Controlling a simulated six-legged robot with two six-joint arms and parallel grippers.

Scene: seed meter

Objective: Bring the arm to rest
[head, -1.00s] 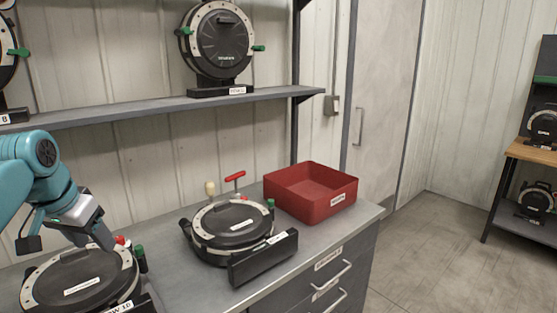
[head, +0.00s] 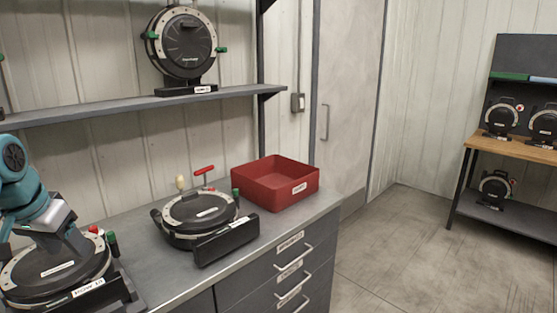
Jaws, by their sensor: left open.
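My left gripper (head: 82,243) is at the left edge of the head view, on the end of my teal arm. It points down over the near seed meter (head: 55,272), a round black disc with a pale rim lying in a dark stand. The jaws are open, and their tips are close to the disc's rim, near a red knob (head: 94,230) and a green knob (head: 112,238). I cannot tell whether they touch it. Nothing shows between the jaws. My right gripper is not in view.
A second seed meter (head: 200,214) lies on the grey bench beside an empty red bin (head: 275,182). Another meter (head: 184,45) stands on the shelf (head: 120,109) above. Drawers (head: 290,272) face the open floor (head: 400,250). A wooden-topped table (head: 520,150) with several meters stands far right.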

